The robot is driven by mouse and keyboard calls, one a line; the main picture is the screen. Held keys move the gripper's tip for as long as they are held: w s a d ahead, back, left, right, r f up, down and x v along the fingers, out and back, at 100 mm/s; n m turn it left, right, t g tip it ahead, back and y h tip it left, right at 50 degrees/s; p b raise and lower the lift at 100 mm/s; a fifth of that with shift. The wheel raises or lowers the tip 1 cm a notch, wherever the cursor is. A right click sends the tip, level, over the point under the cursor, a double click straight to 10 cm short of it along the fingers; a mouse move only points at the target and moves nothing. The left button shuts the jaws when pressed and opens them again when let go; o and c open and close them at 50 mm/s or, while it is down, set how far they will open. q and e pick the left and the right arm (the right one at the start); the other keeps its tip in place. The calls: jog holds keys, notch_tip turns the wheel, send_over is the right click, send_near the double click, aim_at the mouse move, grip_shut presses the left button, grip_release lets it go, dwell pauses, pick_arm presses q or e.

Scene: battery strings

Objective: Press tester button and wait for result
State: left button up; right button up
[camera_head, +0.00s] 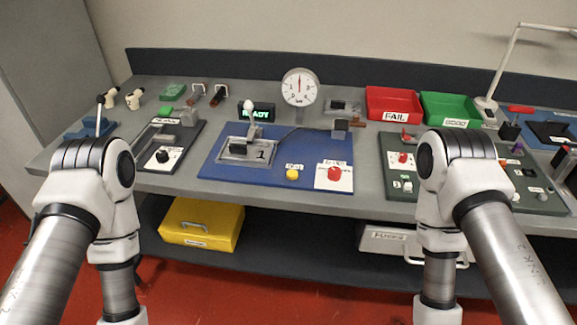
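The tester is a blue board (225,170) in the middle of the bench. A lit display reading READY (256,114) stands at its back. A round dial gauge (300,87) stands behind it with its needle pointing about straight up. A yellow button (292,174) sits near the board's front edge. A red knob or button (334,174) on a white plate is to its right. A grey fixture on the left of the board holds a dark block (238,151) beside a label marked 1. Both my arms bend down at the sides, and neither gripper shows.
A red FAIL bin (393,102) and a green bin (450,108) stand at the back right. Control panels flank the tester on the left (163,158) and right (440,185). A yellow case (201,224) and a grey case (390,240) sit on the lower shelf.

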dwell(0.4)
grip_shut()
